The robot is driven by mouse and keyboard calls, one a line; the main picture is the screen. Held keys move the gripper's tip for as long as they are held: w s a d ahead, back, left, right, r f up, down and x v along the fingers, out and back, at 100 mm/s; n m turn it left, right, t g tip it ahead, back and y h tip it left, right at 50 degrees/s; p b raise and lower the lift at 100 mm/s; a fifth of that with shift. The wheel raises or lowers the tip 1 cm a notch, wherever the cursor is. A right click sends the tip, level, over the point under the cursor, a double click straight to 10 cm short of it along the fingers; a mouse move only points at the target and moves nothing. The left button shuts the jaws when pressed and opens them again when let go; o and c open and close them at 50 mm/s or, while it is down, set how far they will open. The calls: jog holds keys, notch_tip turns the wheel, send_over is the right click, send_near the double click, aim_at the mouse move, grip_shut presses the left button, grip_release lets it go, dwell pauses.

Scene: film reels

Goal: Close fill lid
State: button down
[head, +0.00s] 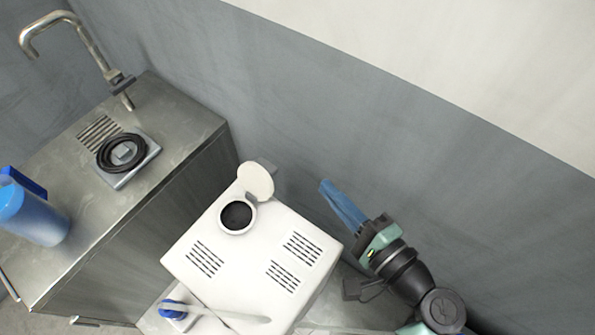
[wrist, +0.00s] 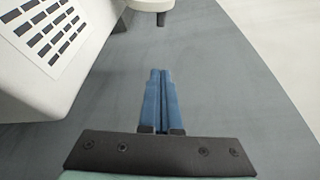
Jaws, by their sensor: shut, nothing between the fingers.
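The fill lid (head: 256,181) is a round cream disc, standing open on its hinge at the back of the white machine (head: 250,262). Beside it the round fill opening (head: 237,217) shows dark inside. My gripper (head: 328,190) has blue fingers, shut and empty, in the air to the right of the machine near the grey wall. In the wrist view the closed fingers (wrist: 159,75) point toward a pale rounded part (wrist: 150,4) at the top edge, likely the lid, with a small post under it. They are apart from it.
A metal counter (head: 185,120) at the left carries a blue jug (head: 32,215), a tap (head: 75,25) and a black coil (head: 122,153) on a grey plate. A blue-capped item (head: 172,309) is by the machine's front. The grey wall (head: 400,130) closes off the back.

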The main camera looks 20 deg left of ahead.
aim_at(261, 177)
jog(key=w+a+p, duration=0.2)
jog(key=a, duration=0.7)
jog(key=shift+w+r+p, duration=0.15)
jog(key=shift+w+p, duration=0.15)
jog(key=shift+p, duration=0.05)
jog(key=shift+w+b, duration=0.1)
jog(key=shift+b, duration=0.35)
